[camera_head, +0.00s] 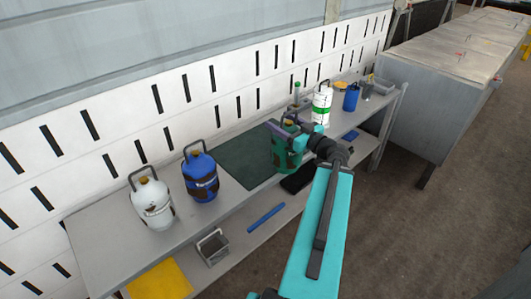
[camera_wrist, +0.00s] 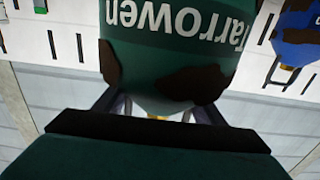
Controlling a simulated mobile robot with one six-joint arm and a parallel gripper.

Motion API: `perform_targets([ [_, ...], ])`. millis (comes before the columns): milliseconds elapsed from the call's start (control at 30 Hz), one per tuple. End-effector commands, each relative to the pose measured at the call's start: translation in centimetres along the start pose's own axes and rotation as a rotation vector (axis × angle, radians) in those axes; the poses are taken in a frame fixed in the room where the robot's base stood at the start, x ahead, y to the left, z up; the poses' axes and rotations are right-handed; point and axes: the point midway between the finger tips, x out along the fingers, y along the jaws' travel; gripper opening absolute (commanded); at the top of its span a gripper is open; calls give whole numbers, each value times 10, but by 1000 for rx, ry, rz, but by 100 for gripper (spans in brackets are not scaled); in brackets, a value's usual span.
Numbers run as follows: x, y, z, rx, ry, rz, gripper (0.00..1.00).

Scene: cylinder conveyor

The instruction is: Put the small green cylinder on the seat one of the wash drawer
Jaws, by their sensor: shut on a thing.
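The small green cylinder (camera_head: 288,155) has brown patches and is at the right part of the dark green mat in the head view. It fills the top of the wrist view (camera_wrist: 175,50), upside down, with white lettering. My gripper (camera_head: 293,125) is shut on its top, around the handle and valve area. In the wrist view the fingers (camera_wrist: 160,115) are partly hidden behind a dark part of my gripper. I cannot tell whether the cylinder touches the mat or hangs just above it. I cannot make out a wash drawer or its seats in either view.
A grey bench (camera_head: 100,245) holds a white cylinder (camera_head: 152,203), a blue cylinder (camera_head: 200,178), the mat (camera_head: 243,158), a white cylinder with a green band (camera_head: 321,106) and a blue container (camera_head: 351,98). A slotted white wall (camera_head: 120,110) stands behind. A large grey cabinet (camera_head: 440,105) is at right.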

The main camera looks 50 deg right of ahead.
Motion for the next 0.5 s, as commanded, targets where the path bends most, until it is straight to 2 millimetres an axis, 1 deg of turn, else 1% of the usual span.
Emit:
perform_targets([
  [33,0,0,-3,1,5,0,1],
  [300,2,0,-2,0,5,-2,1],
  [500,10,2,1,0,4,-3,1],
])
